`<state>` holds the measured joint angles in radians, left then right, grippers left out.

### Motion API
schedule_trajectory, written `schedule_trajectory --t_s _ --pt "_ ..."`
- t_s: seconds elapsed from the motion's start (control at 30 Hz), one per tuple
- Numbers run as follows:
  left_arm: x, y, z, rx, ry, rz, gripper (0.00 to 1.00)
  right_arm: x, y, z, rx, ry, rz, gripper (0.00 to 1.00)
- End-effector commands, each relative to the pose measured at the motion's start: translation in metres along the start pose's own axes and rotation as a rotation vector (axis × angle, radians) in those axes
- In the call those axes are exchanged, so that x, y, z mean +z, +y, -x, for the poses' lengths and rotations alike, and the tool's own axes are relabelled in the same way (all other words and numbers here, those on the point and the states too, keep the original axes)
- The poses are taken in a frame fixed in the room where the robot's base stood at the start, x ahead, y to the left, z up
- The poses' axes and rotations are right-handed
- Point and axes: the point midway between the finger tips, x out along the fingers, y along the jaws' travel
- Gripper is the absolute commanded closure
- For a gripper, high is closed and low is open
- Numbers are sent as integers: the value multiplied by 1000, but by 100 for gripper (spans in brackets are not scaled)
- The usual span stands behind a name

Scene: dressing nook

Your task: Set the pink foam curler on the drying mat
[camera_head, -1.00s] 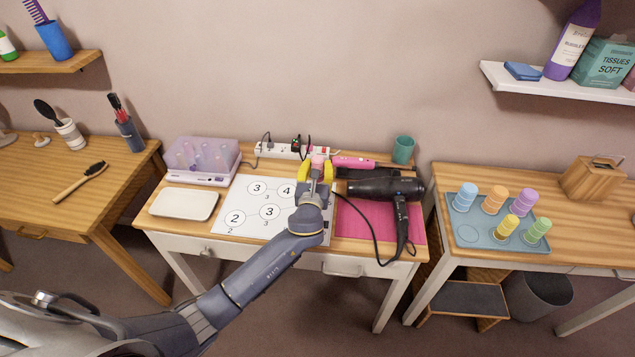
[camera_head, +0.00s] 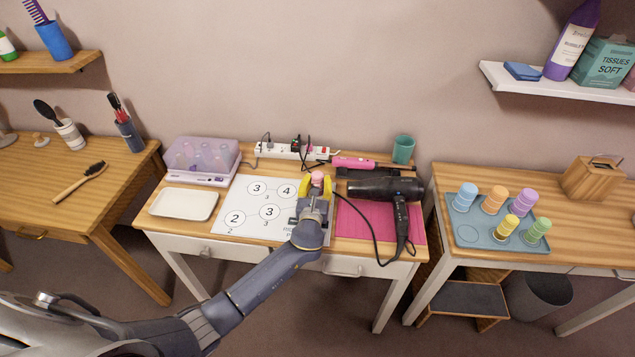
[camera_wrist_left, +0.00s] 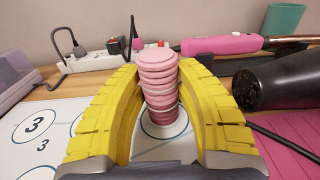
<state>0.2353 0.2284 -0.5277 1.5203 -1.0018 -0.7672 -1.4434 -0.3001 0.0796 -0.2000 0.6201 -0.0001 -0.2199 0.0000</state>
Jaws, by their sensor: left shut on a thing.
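The pink foam curler (camera_head: 317,177) is upright between the yellow fingers of my left gripper (camera_head: 317,188), over the far right part of the white numbered sheet (camera_head: 245,190). In the left wrist view the ribbed curler (camera_wrist_left: 158,75) stands between the two curved fingers (camera_wrist_left: 160,100), which are shut on it. A printed circle shows around its lower end; I cannot tell whether it touches the sheet. The blue-grey mat (camera_head: 468,237) on the right table holds several upright coloured curlers and has an empty ring at its front left. My right gripper is not in view.
A black hair dryer (camera_head: 385,187) lies on a pink mat (camera_head: 372,225) just right of the gripper, its cord looping in front. A power strip (camera_head: 290,151), pink styling tool (camera_head: 353,163) and teal cup (camera_head: 403,149) are behind. A gap separates the two tables.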

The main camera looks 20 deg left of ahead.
Motion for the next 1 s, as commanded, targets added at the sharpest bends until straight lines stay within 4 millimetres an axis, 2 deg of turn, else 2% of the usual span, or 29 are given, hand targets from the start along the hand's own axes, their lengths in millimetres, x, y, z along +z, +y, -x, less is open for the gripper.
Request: schedule_trajectory --t_s 0.17,0.2,0.37,0.7,0.87,1.0 --pt "-3 0 0 1 1 1 94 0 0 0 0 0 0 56" --pt "-3 0 0 0 0 1 64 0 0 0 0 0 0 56" --pt "-2 0 0 0 0 1 45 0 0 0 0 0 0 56" --pt "1 0 0 0 -1 0 45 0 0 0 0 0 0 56" --pt "-1 0 20 -1 1 1 45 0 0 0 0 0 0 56" --pt "-1 -1 46 -2 2 2 45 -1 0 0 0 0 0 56"
